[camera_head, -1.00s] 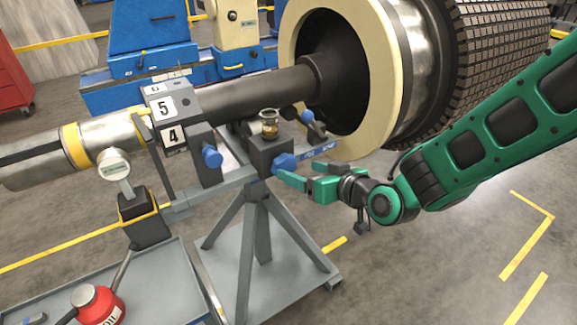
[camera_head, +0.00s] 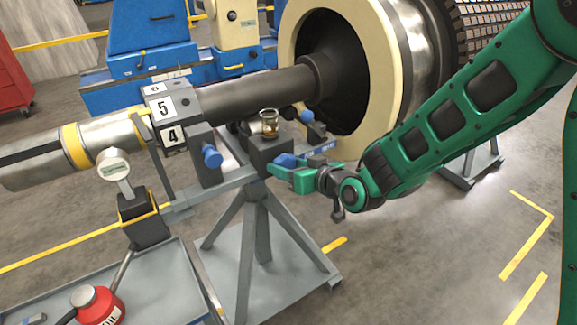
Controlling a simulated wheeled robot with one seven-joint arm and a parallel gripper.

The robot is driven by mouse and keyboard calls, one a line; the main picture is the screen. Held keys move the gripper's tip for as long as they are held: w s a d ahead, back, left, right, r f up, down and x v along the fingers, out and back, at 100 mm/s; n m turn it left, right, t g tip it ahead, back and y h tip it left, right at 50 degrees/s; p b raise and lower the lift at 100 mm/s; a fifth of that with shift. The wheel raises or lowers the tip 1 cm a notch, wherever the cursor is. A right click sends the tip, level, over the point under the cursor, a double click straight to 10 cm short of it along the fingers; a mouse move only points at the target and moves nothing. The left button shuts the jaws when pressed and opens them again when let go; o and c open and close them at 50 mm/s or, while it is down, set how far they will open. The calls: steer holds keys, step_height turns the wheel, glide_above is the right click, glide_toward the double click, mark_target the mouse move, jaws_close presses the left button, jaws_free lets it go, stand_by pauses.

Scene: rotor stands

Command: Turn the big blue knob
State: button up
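A blue knob (camera_head: 284,160) sits on the dark block of the stand under the shaft's right part. Another blue knob (camera_head: 211,157) is on the post to its left; I cannot tell for sure which is the bigger. My green gripper (camera_head: 286,166) has come in from the right to the right-hand knob. Its fingers look apart, one in front of the knob and one toward its far right side. The near finger hides the knob's lower part. I cannot tell whether the fingers touch it.
A glass cup with amber liquid (camera_head: 269,122) stands on the block just above the knob. A red oil can (camera_head: 97,303) stands on a grey tray at lower left. Floor at lower right is clear.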

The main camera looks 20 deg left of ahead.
steer(key=shift+w+d, duration=0.15)
steer(key=shift+w+d+f+m+g+y, duration=0.2)
steer(key=shift+m+g+y, duration=0.25)
steer(key=shift+m, duration=0.55)
steer(key=m+y, duration=0.1)
steer(key=m, duration=0.1)
steer(key=m+g+y, duration=0.1)
steer(key=m, duration=0.1)
steer(key=shift+w+d+f, duration=0.15)
steer(key=shift+w, duration=0.05)
steer(key=o, duration=1.1)
steer(key=shift+c, duration=0.2)
steer(key=shift+s+y, duration=0.1)
steer(key=shift+y, duration=0.15)
